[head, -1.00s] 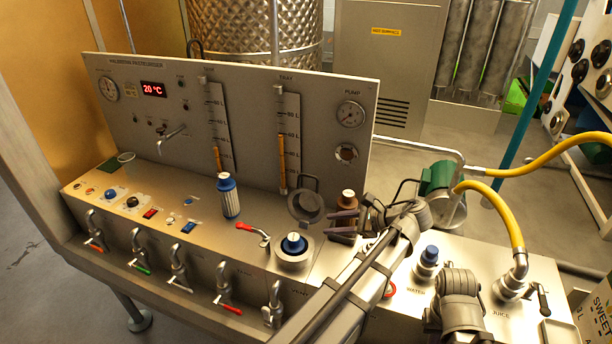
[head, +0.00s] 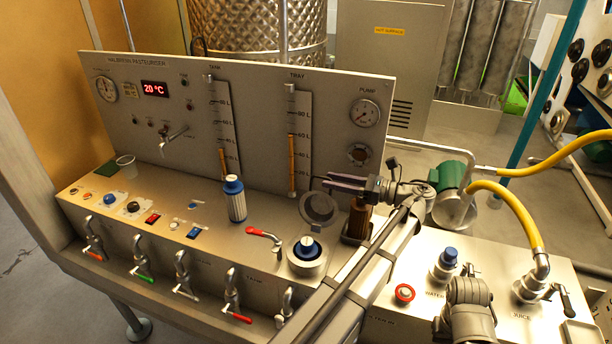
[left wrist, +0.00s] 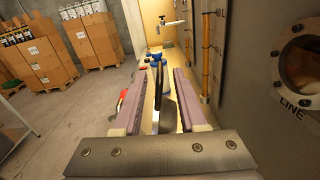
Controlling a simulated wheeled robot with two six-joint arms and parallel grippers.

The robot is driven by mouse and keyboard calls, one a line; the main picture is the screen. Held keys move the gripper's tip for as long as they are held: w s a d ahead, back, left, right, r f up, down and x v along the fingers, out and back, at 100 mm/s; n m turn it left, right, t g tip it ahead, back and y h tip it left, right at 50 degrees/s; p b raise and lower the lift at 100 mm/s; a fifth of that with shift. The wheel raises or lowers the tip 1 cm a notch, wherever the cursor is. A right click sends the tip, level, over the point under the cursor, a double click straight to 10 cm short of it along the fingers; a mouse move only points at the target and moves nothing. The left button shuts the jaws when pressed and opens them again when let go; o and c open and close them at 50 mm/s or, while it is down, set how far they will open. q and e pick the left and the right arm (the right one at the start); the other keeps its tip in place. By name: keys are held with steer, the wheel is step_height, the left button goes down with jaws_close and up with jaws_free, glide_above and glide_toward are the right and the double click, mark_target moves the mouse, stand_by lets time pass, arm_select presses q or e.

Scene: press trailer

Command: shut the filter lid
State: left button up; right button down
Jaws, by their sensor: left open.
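The filter housing (head: 307,262) is a round metal cup on the console top with a blue-capped filter (head: 307,248) inside. Its round grey lid (head: 319,209) stands open, tilted up at the back of the housing. My left gripper (head: 330,184) is open, just above and behind the lid in the head view, its fingers pointing left. In the left wrist view the lid (left wrist: 167,115) shows nearly edge-on between the two open fingers (left wrist: 152,95); I cannot tell whether they touch it. My right gripper is not in view.
A blue-and-white cartridge (head: 235,201) stands left of the housing. A brown cartridge (head: 357,219) stands right of the lid, partly behind my arm. A red-handled lever (head: 264,234) is close to the housing. The upright gauge panel (head: 262,150) rises behind.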

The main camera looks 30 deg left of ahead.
mark_target(316, 176)
arm_select(q)
steer(key=x, duration=0.7)
steer(key=shift+a, duration=0.2)
steer(key=shift+c, duration=0.3)
steer(key=shift+r, duration=0.1)
jaws_close()
stand_by(1.0)
